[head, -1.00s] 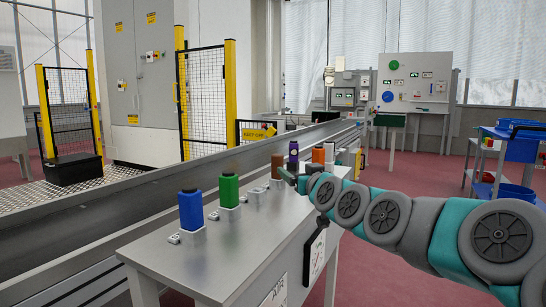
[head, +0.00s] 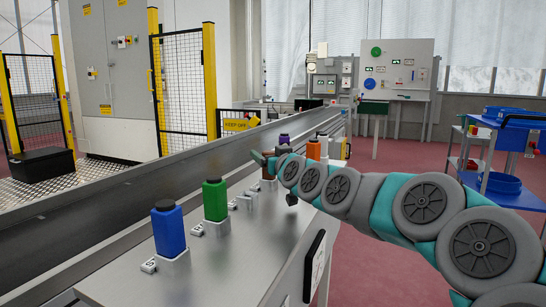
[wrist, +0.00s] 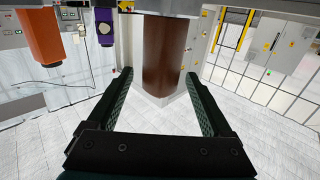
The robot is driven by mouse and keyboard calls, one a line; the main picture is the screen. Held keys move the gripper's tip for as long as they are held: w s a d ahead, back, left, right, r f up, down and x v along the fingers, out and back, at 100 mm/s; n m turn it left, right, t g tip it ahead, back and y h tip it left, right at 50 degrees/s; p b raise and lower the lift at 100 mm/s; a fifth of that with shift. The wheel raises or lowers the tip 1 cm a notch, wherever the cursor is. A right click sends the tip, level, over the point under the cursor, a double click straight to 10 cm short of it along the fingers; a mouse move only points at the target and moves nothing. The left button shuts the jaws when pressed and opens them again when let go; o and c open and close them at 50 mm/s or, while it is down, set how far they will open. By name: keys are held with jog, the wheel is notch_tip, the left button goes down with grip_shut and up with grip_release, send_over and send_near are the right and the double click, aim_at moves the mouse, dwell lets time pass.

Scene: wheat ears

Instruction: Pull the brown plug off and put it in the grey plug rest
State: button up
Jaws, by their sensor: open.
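The brown plug (wrist: 167,50) stands large and central in the wrist view, with a grey part (wrist: 160,98) at its lower end. In the head view my arm mostly hides it, with a little brown (head: 268,184) showing. My gripper (wrist: 157,76) is open and empty. Its two fingertips lie on either side of the plug's lower part in the wrist picture, with a gap each side; I cannot tell how far between them the plug is. A grey holder (head: 246,200) without a plug stands on the bench between the green plug and my gripper; it looks like the plug rest.
Blue (head: 168,228) and green (head: 214,199) plugs stand on the bench (head: 225,262) at left. A purple plug (head: 284,139) and an orange plug (head: 314,150) stand beyond my gripper. The conveyor (head: 110,200) runs behind the bench. A blue trolley (head: 505,150) stands far right.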

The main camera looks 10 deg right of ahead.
jog(key=shift+w+a, duration=0.15)
jog(key=shift+w, duration=0.65)
jog(key=shift+w+a, duration=0.1)
jog(key=shift+w, duration=0.65)
jog(key=shift+c, duration=0.2)
grip_shut()
dwell(0.9)
jog(key=shift+r, duration=0.6)
dwell(0.4)
jog(key=c, duration=0.7)
grip_release()
grip_shut()
